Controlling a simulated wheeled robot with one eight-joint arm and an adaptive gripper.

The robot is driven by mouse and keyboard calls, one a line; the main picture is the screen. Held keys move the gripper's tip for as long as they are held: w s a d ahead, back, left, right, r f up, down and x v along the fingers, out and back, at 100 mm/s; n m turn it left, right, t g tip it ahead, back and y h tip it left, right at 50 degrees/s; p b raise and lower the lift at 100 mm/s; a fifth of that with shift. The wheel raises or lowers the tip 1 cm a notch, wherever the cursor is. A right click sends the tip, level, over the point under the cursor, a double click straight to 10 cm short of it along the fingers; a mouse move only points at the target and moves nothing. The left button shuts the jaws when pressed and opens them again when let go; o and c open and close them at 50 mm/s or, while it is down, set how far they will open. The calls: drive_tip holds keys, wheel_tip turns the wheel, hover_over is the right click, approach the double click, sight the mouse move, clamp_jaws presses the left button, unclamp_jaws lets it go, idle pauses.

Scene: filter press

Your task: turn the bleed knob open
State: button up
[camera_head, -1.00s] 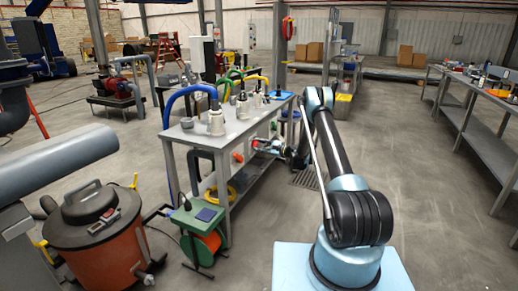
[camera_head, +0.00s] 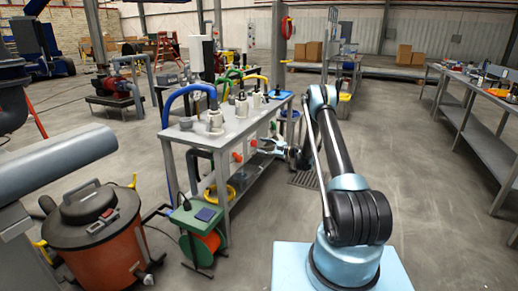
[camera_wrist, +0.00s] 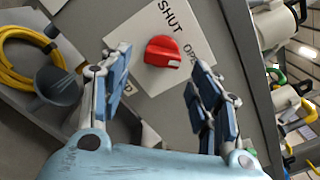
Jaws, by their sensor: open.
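A red knob (camera_wrist: 162,51) sits on a white plate (camera_wrist: 150,24) in the wrist view. The plate reads SHUT at the top and OPEN, partly hidden by a finger, at the right. A pale mark shows on the knob's right end, on the OPEN side. My gripper (camera_wrist: 155,78) is open, with one finger on either side below the knob in the picture; it looks empty and apart from the knob. In the head view my gripper (camera_head: 268,145) is just right of two red knobs (camera_head: 253,142) (camera_head: 238,157) on the bench front. I cannot tell which one the wrist view shows.
A grey bench (camera_head: 232,128) carries white fittings with blue, green and yellow hoses. A coiled yellow hose (camera_wrist: 28,48) lies by the bench panel. A green-framed reel (camera_head: 197,220) and an orange drum (camera_head: 95,235) stand at front left.

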drive_tip(key=v, duration=0.8)
drive_tip(key=shift+d, duration=0.4)
drive_tip(key=shift+s, duration=0.15)
drive_tip(key=s+r+n+g+h, duration=0.15)
drive_tip(key=s+r, duration=0.25)
drive_tip(key=r, duration=0.4)
drive_tip(key=s+r+n+h, duration=0.2)
drive_tip(key=s+r+h, duration=0.15)
drive_tip(key=r, duration=0.45)
drive_tip(key=s+d+r+n+g+h, duration=0.1)
drive_tip(key=s+d+r+n+h, duration=0.1)
drive_tip(key=s+r, duration=0.5)
drive_tip(key=s+d+r+n+h, duration=0.1)
drive_tip(key=s+d+r+n, duration=0.15)
drive_tip(key=s, duration=0.75)
drive_tip(key=s+d+n+h, duration=0.1)
drive_tip(key=s+d+h, duration=0.15)
drive_tip(key=s, duration=0.85)
drive_tip(key=s+d+n+h, duration=0.15)
drive_tip(key=s+d, duration=0.25)
drive_tip(key=s, duration=0.6)
drive_tip(key=s+d+f+n+h, duration=0.1)
drive_tip(key=s+d+f, duration=0.3)
drive_tip(key=s, duration=0.5)
drive_tip(key=s+d+f+n+g+h, duration=0.1)
drive_tip(key=s+d+f+h, duration=0.3)
drive_tip(key=s, duration=0.5)
drive_tip(key=shift+s+d+f+n, duration=0.2)
drive_tip(key=shift+s+d+n, duration=0.2)
drive_tip(key=shift+d, duration=0.45)
